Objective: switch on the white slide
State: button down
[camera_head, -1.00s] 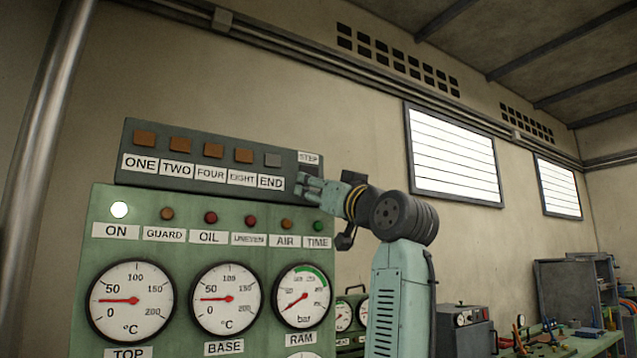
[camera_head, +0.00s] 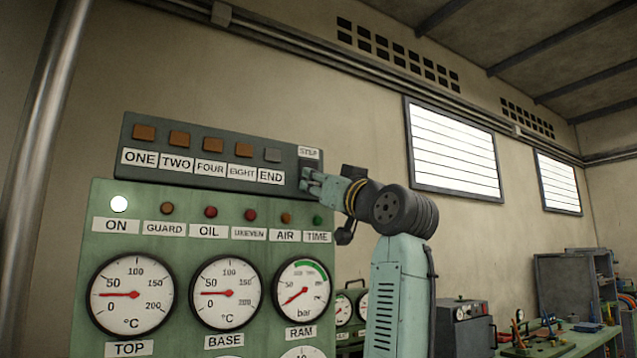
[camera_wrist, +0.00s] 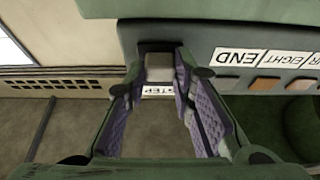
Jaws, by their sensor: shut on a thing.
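The white slide (camera_wrist: 158,68) is a small pale block in a dark slot at the end of the dark grey control box, beside the STEP label (camera_wrist: 158,91). In the wrist view my gripper (camera_wrist: 161,66) has its purple-padded fingers on both sides of it, shut on it. In the head view my gripper (camera_head: 311,181) is at the right end of the control box (camera_head: 222,186), just under the STEP label. It hides the slide there.
The box carries several orange-brown buttons and a grey END button (camera_head: 273,155). Below it is a green gauge panel (camera_head: 180,259) with lamps; the ON lamp (camera_head: 119,204) is lit white. A workbench (camera_head: 560,342) stands far right. The wall behind has windows.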

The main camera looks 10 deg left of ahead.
dwell(0.3)
jog(key=shift+d+r, duration=0.1)
jog(key=shift+r, duration=1.8)
jog(key=c, duration=1.4)
grip_release()
jog(key=shift+o, duration=0.2)
jog(key=shift+f, duration=0.1)
jog(key=v, duration=1.2)
jog(key=shift+f, duration=0.1)
